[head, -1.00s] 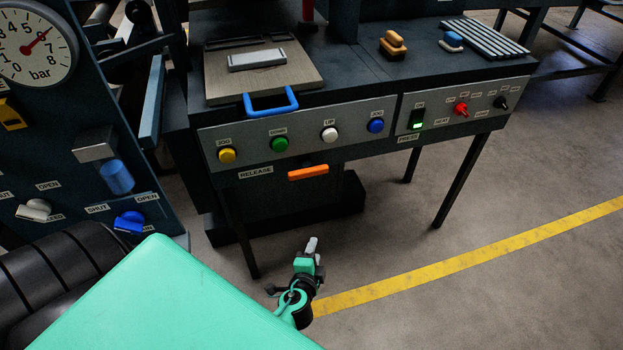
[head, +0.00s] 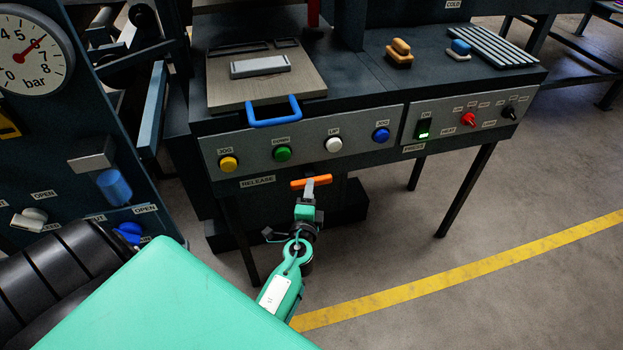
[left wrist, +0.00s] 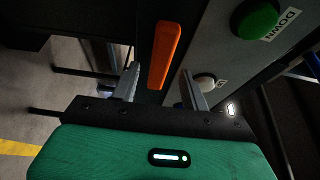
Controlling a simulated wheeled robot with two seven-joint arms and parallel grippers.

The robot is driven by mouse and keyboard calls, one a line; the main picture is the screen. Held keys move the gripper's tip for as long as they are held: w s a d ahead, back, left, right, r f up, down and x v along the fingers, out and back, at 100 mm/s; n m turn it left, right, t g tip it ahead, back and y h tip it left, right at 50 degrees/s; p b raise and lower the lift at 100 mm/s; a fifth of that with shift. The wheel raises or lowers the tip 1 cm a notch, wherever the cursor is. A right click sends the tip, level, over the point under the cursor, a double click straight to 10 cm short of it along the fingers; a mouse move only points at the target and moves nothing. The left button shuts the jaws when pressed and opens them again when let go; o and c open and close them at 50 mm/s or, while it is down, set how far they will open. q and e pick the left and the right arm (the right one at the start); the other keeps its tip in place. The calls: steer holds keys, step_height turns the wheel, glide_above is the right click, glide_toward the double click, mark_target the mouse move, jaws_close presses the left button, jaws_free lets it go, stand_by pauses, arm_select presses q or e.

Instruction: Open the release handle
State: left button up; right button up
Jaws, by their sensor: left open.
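The orange release handle (head: 298,183) is a short bar below the press's button panel, beside the RELEASE label (head: 258,182). My left gripper (head: 309,184) is right in front of it, its fingertips overlapping the bar in the head view. In the left wrist view the handle (left wrist: 165,54) stands upright in the picture, just beyond and between the two spread fingers of the open gripper (left wrist: 160,88). No contact between fingers and handle shows. My right gripper is in neither view.
Yellow (head: 228,164), green (head: 282,153), white (head: 333,145) and blue (head: 381,134) buttons sit just above the handle. A blue tray handle (head: 274,112) juts over the panel edge. A pressure gauge board (head: 60,150) stands at left. The floor (head: 400,250) before the press is clear.

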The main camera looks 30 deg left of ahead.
arm_select(q)
steer(key=shift+p+x, duration=0.3)
steer(key=shift+x, duration=2.15)
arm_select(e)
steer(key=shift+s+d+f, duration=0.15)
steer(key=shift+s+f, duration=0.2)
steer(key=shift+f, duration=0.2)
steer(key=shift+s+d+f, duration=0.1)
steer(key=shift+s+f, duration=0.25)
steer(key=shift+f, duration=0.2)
